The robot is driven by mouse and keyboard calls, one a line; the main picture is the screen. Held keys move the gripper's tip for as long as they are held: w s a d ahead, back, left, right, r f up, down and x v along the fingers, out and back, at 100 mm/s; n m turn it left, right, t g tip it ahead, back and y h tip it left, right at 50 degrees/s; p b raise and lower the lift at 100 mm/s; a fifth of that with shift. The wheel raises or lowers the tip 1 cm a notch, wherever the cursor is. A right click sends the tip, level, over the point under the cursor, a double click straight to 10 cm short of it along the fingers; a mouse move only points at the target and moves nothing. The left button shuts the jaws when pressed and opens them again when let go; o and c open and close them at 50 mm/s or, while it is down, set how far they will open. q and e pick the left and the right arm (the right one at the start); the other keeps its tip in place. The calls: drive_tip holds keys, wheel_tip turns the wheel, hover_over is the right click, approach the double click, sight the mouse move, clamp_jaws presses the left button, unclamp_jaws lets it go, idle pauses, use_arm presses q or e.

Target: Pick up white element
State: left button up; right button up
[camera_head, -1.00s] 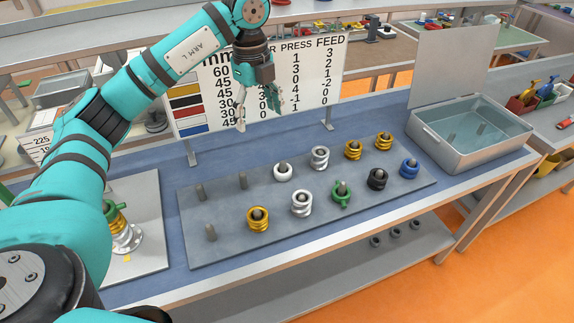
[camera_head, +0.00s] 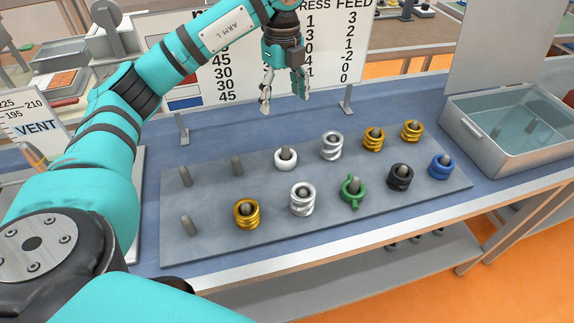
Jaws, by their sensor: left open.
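The white element (camera_head: 286,159) is a short white ring around a peg in the back row of the grey peg board (camera_head: 330,232). My left gripper (camera_head: 285,105) hangs above and behind the board, fingers pointing down, apart and empty. It is above the white ring in the picture and does not touch it. Silver-white coils stand nearby, one in the back row (camera_head: 332,146) and one in the front row (camera_head: 302,199). My right gripper is not in view.
Gold coils (camera_head: 247,214), a green ring (camera_head: 353,189), a black ring (camera_head: 400,177) and a blue ring (camera_head: 441,166) stand on other pegs. Bare pegs (camera_head: 186,225) are at the left. A sign (camera_head: 330,70) stands close behind my gripper. A metal bin (camera_head: 520,135) is at right.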

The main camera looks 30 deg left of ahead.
use_arm(q)
drive_tip(key=p, duration=0.1)
hover_over(285, 154)
drive_tip(key=a, duration=0.1)
wheel_tip(285, 154, down, 4)
drive_tip(key=f, duration=0.2)
drive_tip(key=f+p, duration=0.1)
drive_tip(key=f, duration=0.1)
drive_tip(key=w+f, duration=0.1)
drive_tip(key=f, duration=0.1)
drive_tip(key=shift+a+f+p, duration=0.2)
drive_tip(key=shift+f+p, duration=0.2)
drive_tip(key=shift+f, duration=0.65)
drive_tip(key=f, duration=0.1)
drive_tip(key=f+p, duration=0.2)
drive_tip(key=f, duration=0.1)
drive_tip(key=shift+d, duration=0.25)
drive_tip(key=shift+f, duration=0.65)
drive_tip(key=c, duration=1.3)
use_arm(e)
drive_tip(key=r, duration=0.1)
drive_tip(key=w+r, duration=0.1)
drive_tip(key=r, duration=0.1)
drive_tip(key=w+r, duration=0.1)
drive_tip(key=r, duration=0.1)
